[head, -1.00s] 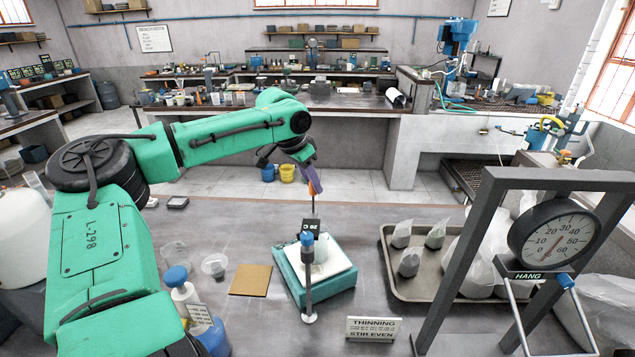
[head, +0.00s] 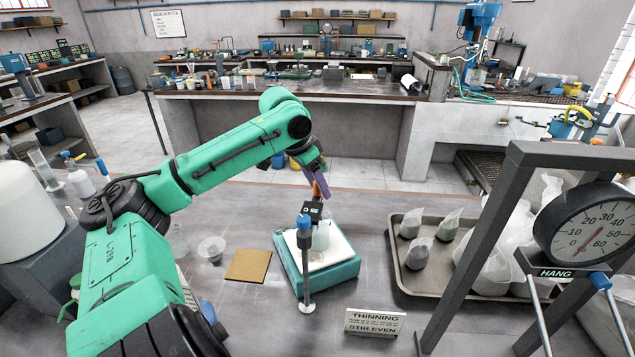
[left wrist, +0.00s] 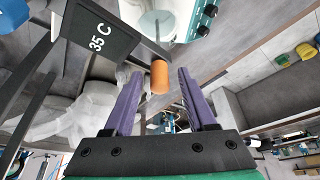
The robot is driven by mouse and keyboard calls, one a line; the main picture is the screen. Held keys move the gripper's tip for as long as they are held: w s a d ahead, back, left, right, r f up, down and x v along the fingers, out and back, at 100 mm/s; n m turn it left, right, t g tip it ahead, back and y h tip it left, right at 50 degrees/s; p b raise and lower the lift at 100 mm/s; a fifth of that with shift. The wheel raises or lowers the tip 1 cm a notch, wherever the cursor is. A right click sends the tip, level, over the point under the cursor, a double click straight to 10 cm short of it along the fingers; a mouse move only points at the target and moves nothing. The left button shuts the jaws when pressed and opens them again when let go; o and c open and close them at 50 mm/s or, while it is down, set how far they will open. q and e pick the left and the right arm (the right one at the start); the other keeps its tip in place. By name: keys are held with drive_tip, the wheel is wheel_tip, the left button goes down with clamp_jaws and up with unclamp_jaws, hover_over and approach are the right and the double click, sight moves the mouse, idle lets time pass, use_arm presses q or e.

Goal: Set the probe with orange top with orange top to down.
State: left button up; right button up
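The probe's orange top (left wrist: 159,77) shows as an orange cylinder between my left gripper's purple fingers in the left wrist view. My left gripper (left wrist: 157,75) is open, with gaps visible on both sides of the orange top. In the head view the left gripper (head: 308,184) is over the back of a teal heating plate (head: 340,272), and the orange top (head: 318,188) shows at its fingertips. A stand (head: 306,270) with a blue knob and a dark "35 C" sign (left wrist: 98,36) is beside them. A clear beaker (head: 321,236) sits on the plate. The probe's lower end is hidden. My right gripper is not in view.
A metal tray (head: 398,268) with several bags lies to the right. A grey frame with a "HANG" dial (head: 590,232) stands at far right. A brown square (head: 248,266) and a clear cup (head: 211,249) lie left of the plate.

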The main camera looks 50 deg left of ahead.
use_arm(q)
drive_tip(key=v, duration=1.4)
drive_tip(key=shift+r+b, duration=0.3)
drive_tip(key=shift+s, duration=0.1)
